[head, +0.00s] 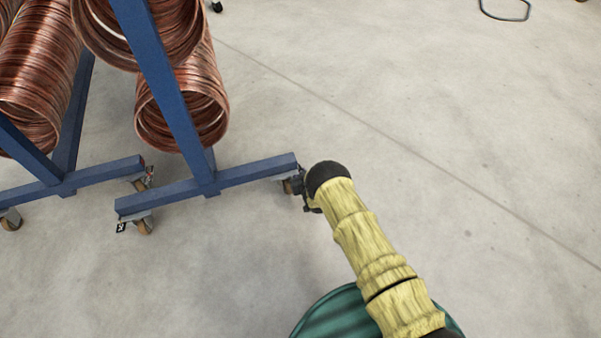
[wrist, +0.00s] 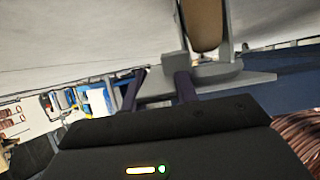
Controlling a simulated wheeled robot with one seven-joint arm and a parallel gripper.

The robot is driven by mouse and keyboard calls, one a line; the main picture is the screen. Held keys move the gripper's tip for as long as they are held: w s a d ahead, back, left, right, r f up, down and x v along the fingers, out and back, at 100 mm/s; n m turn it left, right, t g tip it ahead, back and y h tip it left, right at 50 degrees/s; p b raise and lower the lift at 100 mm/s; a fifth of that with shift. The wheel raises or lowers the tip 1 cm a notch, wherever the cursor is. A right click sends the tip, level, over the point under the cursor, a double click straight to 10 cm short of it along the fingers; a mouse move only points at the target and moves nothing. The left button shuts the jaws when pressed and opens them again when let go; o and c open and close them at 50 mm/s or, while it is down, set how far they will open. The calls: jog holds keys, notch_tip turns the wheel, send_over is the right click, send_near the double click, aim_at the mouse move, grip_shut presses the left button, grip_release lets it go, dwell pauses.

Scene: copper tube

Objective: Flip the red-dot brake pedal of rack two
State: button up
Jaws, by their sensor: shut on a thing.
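A blue rack (head: 233,174) holds copper coils, and its foot has a caster at each end. My gripper (head: 306,192) is at the right-end caster (head: 289,185) in the head view; my arm partly hides this spot. In the wrist view, the caster's tan wheel (wrist: 205,22) and grey mounting plate (wrist: 225,85) show close up. My gripper's two dark fingers (wrist: 159,90) are on either side of a light grey part (wrist: 156,86) at the caster, shut on it. It may be the brake pedal; no red dot shows on it.
A second blue rack (head: 95,176) stands on the left; its caster has a small red mark (head: 150,169). A black tag (head: 121,227) sits by the front rack's left caster. Copper coils (head: 185,105) hang above the feet.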

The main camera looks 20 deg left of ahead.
jog(key=shift+d, duration=0.1)
dwell(0.3)
jog(key=o, duration=1)
jog(key=shift+w, duration=0.1)
jog(key=shift+s+d+r+p, duration=0.25)
jog(key=shift+s+r+p, duration=0.2)
jog(key=shift+s+p, duration=0.1)
jog(key=p+v, duration=0.8)
jog(key=v, duration=0.8)
jog(key=shift+a+r+p, duration=0.15)
jog(key=shift+p, duration=0.15)
